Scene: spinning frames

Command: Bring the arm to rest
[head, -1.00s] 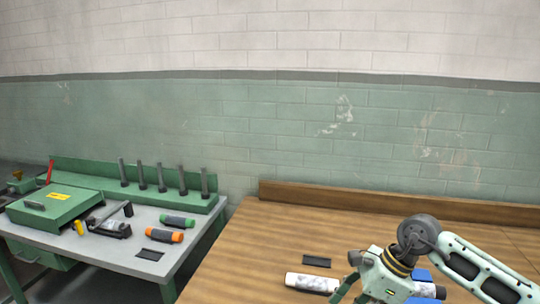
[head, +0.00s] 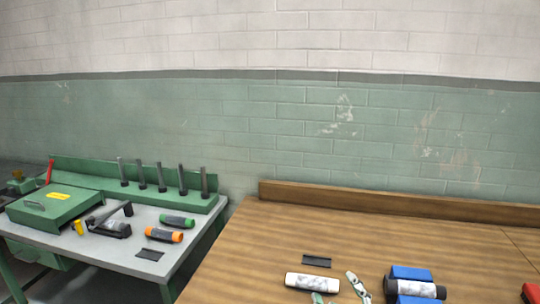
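The arm that came in from the right is mostly out of the head view. Only two pale green finger parts of my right gripper (head: 338,292) show at the bottom edge, spread apart with nothing seen between them. The rest of this gripper is cut off by the frame. My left gripper is not in view.
A similar roll (head: 420,289) lies between blue blocks (head: 411,272) on the table. A dark flat piece (head: 317,261) and a red object (head: 531,292) are also there. The grey bench (head: 110,259) at left holds a green rack, a green case and green and orange rolls.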

